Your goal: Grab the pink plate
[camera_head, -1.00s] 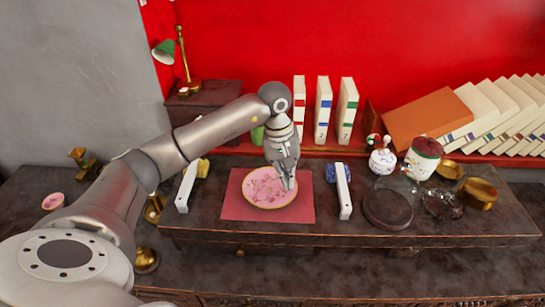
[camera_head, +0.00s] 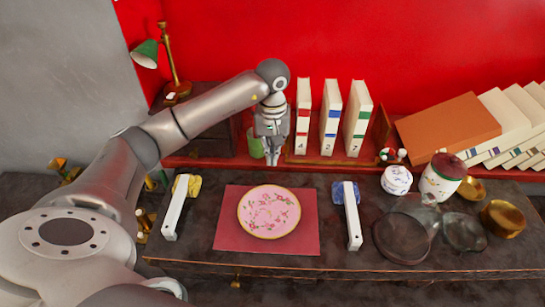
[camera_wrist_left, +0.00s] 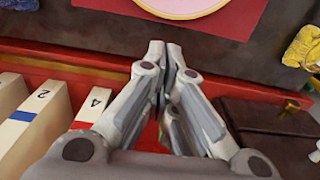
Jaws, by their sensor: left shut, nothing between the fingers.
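The pink plate (camera_head: 268,211) has a floral pattern and a gold rim. It lies flat on a red mat (camera_head: 230,236) on the dark display table. Its edge also shows at the top of the left wrist view (camera_wrist_left: 185,6). My left gripper (camera_head: 273,163) is shut and empty. It points down behind the plate, apart from it, near the table's back edge and in front of the books. In the left wrist view its fingertips (camera_wrist_left: 165,46) are together. My right gripper is not in view.
Upright books (camera_head: 330,118) stand behind. A lidded jar (camera_head: 440,178), glass dishes (camera_head: 403,236) and brass bowls (camera_head: 503,218) are at the right. A green lamp (camera_head: 146,53) stands back left.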

